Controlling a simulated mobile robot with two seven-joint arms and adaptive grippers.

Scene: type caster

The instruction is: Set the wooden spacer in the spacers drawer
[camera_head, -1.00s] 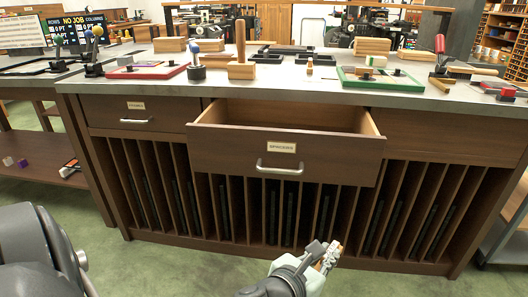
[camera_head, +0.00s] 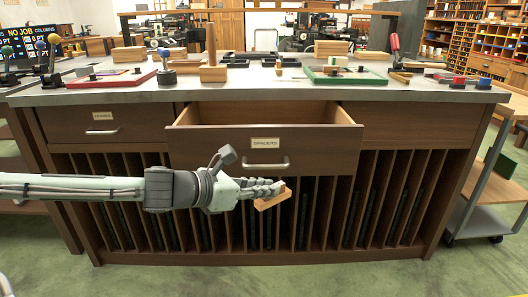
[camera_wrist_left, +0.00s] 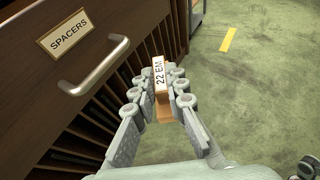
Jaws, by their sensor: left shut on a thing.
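The wooden spacer (camera_head: 272,198) is a small tan block held in my left gripper (camera_head: 280,190). In the left wrist view its white end reads "22 EM" (camera_wrist_left: 159,76), and the gripper (camera_wrist_left: 162,92) is shut with fingers on both sides of it. The spacers drawer (camera_head: 264,145) stands pulled out and open below the bench top, with a "SPACERS" label and a metal handle. The gripper and spacer are in front of the drawer, lower than its handle (camera_head: 265,165). In the left wrist view the drawer's handle (camera_wrist_left: 95,68) is to the left of the spacer. My right gripper is not in view.
The bench top (camera_head: 120,93) above the drawer holds trays, wooden blocks and upright handles. A closed "FRAMES" drawer (camera_head: 103,128) is at the left. Vertical slots (camera_head: 370,205) fill the front below. A grey cart (camera_head: 485,190) stands at the right. Green floor lies in front.

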